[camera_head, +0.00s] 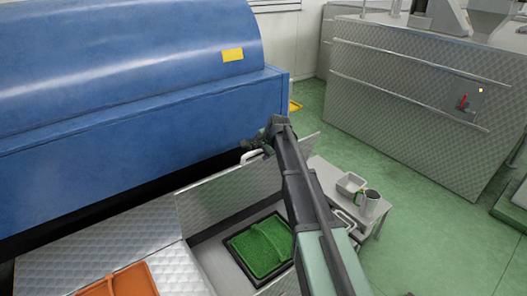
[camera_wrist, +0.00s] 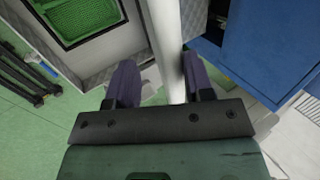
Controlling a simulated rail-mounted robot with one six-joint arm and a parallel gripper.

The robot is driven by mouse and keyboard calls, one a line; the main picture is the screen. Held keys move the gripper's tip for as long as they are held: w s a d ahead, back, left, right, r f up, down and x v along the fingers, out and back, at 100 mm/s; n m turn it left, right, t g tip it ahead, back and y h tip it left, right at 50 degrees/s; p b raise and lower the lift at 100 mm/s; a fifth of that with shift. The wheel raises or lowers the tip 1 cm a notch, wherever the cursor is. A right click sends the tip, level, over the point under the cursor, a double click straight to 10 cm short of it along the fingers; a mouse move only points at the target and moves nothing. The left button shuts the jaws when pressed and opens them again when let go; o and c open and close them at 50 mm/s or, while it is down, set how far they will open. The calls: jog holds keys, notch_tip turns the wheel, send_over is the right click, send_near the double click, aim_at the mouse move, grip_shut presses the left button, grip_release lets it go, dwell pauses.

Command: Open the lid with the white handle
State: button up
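The metal lid (camera_head: 225,192) with the white handle stands raised, tilted up from the steel bench, on the side by the blue machine. Its white handle (camera_head: 250,156) shows at the upper edge, partly hidden by my gripper (camera_head: 264,138). In the wrist view the handle (camera_wrist: 168,45) runs as a thick white bar between the two dark fingers of my gripper (camera_wrist: 161,85). The fingers are apart; the bar is close to the right finger, with a gap at the left one. The opening below holds a green tray (camera_head: 258,250), also in the wrist view (camera_wrist: 85,18).
A large blue machine (camera_head: 130,90) stands right behind the raised lid. An orange part (camera_head: 125,280) lies at lower left. A small table (camera_head: 335,185) with a container and a jug (camera_head: 368,203) stands at right. Green floor is free toward the patterned metal cabinet (camera_head: 410,100).

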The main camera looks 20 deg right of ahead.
jog(key=p+v, duration=0.9)
jog(key=v, duration=0.1)
jog(key=shift+r, duration=0.4)
jog(key=shift+s+d, duration=0.1)
